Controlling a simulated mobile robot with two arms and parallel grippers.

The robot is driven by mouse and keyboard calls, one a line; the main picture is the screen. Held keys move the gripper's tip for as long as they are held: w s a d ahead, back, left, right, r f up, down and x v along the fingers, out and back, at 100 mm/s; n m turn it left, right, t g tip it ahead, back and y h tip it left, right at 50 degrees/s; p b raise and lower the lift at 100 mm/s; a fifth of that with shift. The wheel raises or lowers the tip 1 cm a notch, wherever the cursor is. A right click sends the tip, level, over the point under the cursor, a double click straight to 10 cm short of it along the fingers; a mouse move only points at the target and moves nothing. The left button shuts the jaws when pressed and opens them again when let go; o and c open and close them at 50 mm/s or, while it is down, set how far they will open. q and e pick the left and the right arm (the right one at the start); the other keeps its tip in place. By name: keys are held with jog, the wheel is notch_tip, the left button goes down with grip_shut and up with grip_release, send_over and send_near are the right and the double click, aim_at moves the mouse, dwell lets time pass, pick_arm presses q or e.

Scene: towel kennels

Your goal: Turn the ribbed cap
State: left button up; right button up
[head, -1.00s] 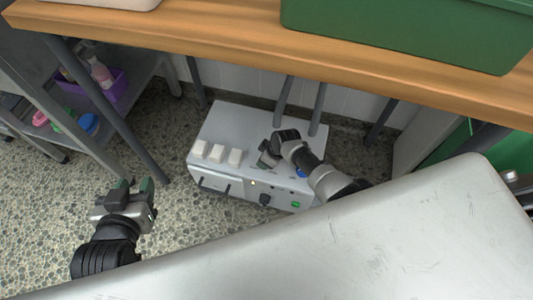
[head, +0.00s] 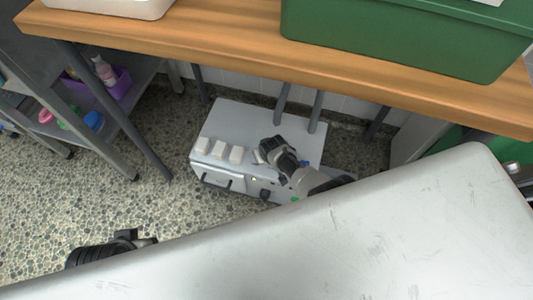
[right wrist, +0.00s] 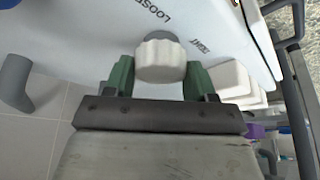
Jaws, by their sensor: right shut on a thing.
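The white ribbed cap (right wrist: 160,60) sits on a grey stem on the pale face of the machine, beside printed lettering that reads LOOSE. In the right wrist view my right gripper (right wrist: 159,78) has its green fingers on either side of the cap and is shut on it. In the head view my right gripper (head: 262,156) reaches down onto the white machine (head: 238,118); the cap is hidden there. My left gripper (head: 145,241) shows only in part at the lower left, behind the metal surface, and its fingers cannot be made out.
White blocks (head: 219,150) stand in a row on the machine's front edge. A wooden bench (head: 230,48) with a green bin (head: 400,40) overhangs it. A pale metal surface (head: 370,230) fills the lower right. A shelf with a purple basket (head: 118,84) is at left; the pebbled floor between is clear.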

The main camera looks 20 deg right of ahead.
dwell(0.4)
jog(key=o, duration=0.9)
